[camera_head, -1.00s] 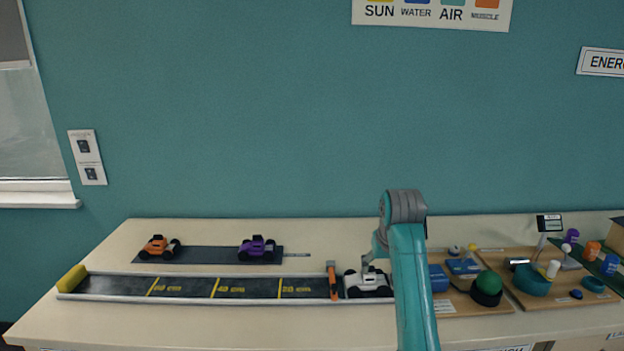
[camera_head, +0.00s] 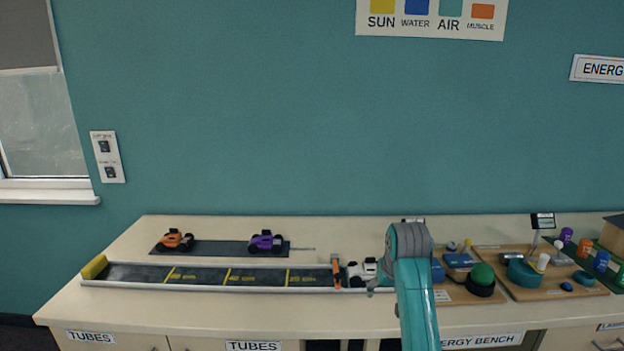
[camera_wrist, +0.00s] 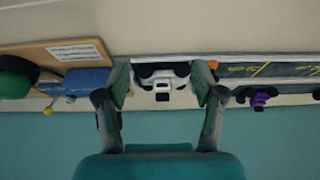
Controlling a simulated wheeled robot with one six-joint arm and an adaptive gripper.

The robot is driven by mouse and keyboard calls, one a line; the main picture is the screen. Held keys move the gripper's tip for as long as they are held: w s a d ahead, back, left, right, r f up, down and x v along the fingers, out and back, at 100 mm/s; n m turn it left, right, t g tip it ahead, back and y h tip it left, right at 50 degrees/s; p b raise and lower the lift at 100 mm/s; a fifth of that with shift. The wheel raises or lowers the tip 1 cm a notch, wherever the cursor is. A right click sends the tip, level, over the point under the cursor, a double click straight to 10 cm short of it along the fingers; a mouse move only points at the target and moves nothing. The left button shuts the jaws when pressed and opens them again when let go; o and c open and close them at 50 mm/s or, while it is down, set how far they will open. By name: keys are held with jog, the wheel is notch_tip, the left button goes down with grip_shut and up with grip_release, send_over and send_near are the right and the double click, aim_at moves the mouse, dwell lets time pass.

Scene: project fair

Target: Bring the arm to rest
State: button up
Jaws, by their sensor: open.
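My arm (camera_head: 414,290) rises in front of the bench in the head view, with its elbow just right of the white car. My gripper (camera_wrist: 165,88) shows in the wrist view with its two fingers spread and nothing between them touching. The white car (camera_head: 363,271) stands on the track's right end, partly behind my arm in the head view. It also shows in the wrist view (camera_wrist: 162,78), beyond and between the fingertips. In the head view my gripper is mostly hidden behind my arm.
The track (camera_head: 210,276) has an orange gate (camera_head: 337,271) beside the white car. An orange car (camera_head: 175,240) and a purple car (camera_head: 266,241) stand on a dark strip behind. Boards with a green dome (camera_head: 482,276) and small parts lie right of my arm.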

jog(key=s+f+t, duration=0.1)
jog(key=s+f, duration=0.3)
jog(key=f, duration=0.5)
jog(key=s+f+t, duration=0.1)
jog(key=s+f, duration=0.4)
jog(key=f, duration=0.5)
jog(key=s+f+t, duration=0.1)
jog(key=s+f, duration=0.4)
jog(key=s, duration=0.4)
jog(key=s+f+t, duration=0.2)
jog(key=s+f, duration=0.3)
jog(key=s, duration=0.3)
jog(key=s+r+t, duration=0.2)
jog(key=s+r, duration=0.1)
jog(key=s, duration=1.7)
jog(key=s+r+t, duration=0.2)
jog(key=s+r, duration=1.3)
jog(key=shift+s+t, duration=0.3)
jog(key=shift+t, duration=0.1)
